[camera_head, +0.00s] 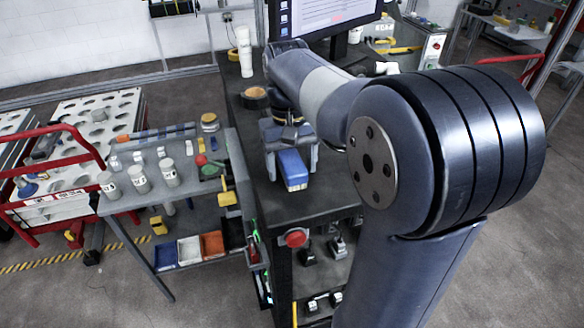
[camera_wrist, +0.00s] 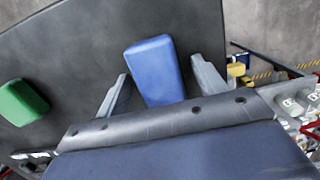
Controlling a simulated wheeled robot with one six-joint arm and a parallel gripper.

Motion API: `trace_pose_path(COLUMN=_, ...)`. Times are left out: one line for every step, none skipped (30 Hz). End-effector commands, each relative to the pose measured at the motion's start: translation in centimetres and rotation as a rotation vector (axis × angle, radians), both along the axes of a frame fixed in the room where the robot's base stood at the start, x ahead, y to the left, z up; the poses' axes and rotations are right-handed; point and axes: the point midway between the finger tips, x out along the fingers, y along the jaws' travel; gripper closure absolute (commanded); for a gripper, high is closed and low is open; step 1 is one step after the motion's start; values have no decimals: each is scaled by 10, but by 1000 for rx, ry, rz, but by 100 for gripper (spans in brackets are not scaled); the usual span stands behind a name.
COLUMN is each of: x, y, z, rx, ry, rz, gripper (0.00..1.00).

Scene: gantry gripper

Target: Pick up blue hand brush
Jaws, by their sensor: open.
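The blue hand brush (camera_head: 292,169) shows as a blue block on the dark tabletop (camera_head: 327,195), near its front edge. In the wrist view the blue brush (camera_wrist: 153,70) lies between the two grey fingers of my gripper (camera_wrist: 160,68), with a gap on either side. In the head view my gripper (camera_head: 292,160) is over the brush, with one finger on each side. It is open. The gripper body hides the rear part of the brush.
A green block (camera_wrist: 22,102) lies on the tabletop in the wrist view. A round container (camera_head: 254,97) and white cylinders (camera_head: 244,50) stand farther back. A grey cart (camera_head: 190,205) with cups and tools stands at the left. A monitor (camera_head: 320,14) is at the back.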

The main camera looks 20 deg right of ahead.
Motion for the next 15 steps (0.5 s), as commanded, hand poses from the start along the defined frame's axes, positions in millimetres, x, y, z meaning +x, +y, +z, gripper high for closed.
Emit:
trace_pose_path(x=0, y=0, z=0, rx=0, ry=0, rz=0, gripper=34)
trace_pose_path(x=0, y=0, z=0, rx=0, ry=0, rz=0, gripper=35)
trace_pose_path(x=0, y=0, z=0, rx=0, ry=0, rz=0, gripper=39)
trace_pose_path(x=0, y=0, z=0, rx=0, ry=0, rz=0, gripper=41)
trace_pose_path(x=0, y=0, z=0, rx=0, ry=0, rz=0, gripper=43)
trace_pose_path(x=0, y=0, z=0, rx=0, ry=0, rz=0, gripper=47)
trace_pose_path(x=0, y=0, z=0, rx=0, ry=0, rz=0, gripper=49)
trace_pose_path(x=0, y=0, z=0, rx=0, ry=0, rz=0, gripper=52)
trace_pose_path(x=0, y=0, z=0, rx=0, ry=0, rz=0, gripper=55)
trace_pose_path(x=0, y=0, z=0, rx=0, ry=1, rz=0, gripper=57)
trace_pose_path(x=0, y=0, z=0, rx=0, ry=0, rz=0, gripper=60)
trace_pose_path(x=0, y=0, z=0, rx=0, ry=0, rz=0, gripper=63)
trace_pose_path(x=0, y=0, z=0, rx=0, ry=0, rz=0, gripper=66)
trace_pose_path(x=0, y=0, z=0, rx=0, ry=0, rz=0, gripper=68)
trace_pose_path(x=0, y=0, z=0, rx=0, ry=0, rz=0, gripper=71)
